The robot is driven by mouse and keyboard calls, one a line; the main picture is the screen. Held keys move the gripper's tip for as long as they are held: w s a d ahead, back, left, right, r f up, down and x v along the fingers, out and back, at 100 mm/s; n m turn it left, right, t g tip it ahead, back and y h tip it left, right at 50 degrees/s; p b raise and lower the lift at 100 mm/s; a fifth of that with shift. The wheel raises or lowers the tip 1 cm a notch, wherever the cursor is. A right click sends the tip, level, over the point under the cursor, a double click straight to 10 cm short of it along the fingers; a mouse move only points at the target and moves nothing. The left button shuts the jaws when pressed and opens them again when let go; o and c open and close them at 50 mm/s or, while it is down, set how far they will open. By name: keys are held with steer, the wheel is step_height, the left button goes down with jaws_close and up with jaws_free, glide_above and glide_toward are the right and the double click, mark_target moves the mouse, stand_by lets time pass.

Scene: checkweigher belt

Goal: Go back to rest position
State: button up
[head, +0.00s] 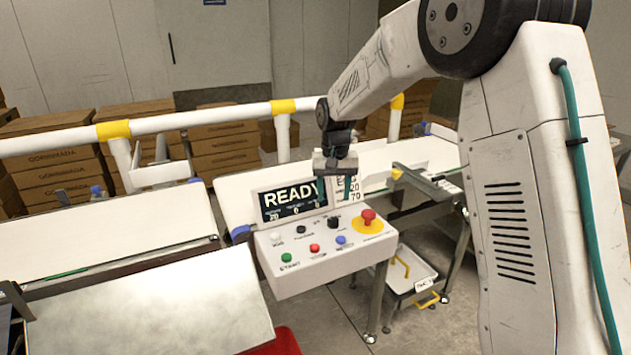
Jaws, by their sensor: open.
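My gripper (336,178) hangs at the end of my white arm, in front of the top of the control panel as seen in the head view. It is open, and I see nothing held in it. The control panel (322,277) has a dark screen (291,199) that reads READY. Its sloped face carries several small buttons, with a green one (286,257) at the lower left and a red mushroom button (368,216) on a yellow base at the right. The gripper covers part of the display area. I cannot tell its distance from the panel.
A white rail (210,118) with yellow bands runs behind the panel, with stacked brown boxes (224,140) beyond it. Pale belt surfaces (110,235) lie at the left. A white bin (405,272) with yellow handles stands low behind the panel, at right. Some floor there is clear.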

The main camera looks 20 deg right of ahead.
steer(key=shift+n+g, duration=0.3)
steer(key=shift+g, duration=0.3)
steer(key=s, duration=0.1)
steer(key=s+f, duration=0.1)
steer(key=s, duration=0.2)
steer(key=shift+d+f, duration=0.1)
steer(key=shift+f, duration=0.15)
steer(key=s+d+r+t, duration=0.1)
steer(key=s+r, duration=0.3)
steer(key=s, duration=0.8)
steer(key=s+d+r+n, duration=0.1)
steer(key=s+r, duration=0.3)
steer(key=s, duration=0.9)
steer(key=s+d+r+t, duration=0.1)
steer(key=s+r, duration=0.3)
steer(key=s, duration=0.8)
steer(key=shift+s+t, duration=0.3)
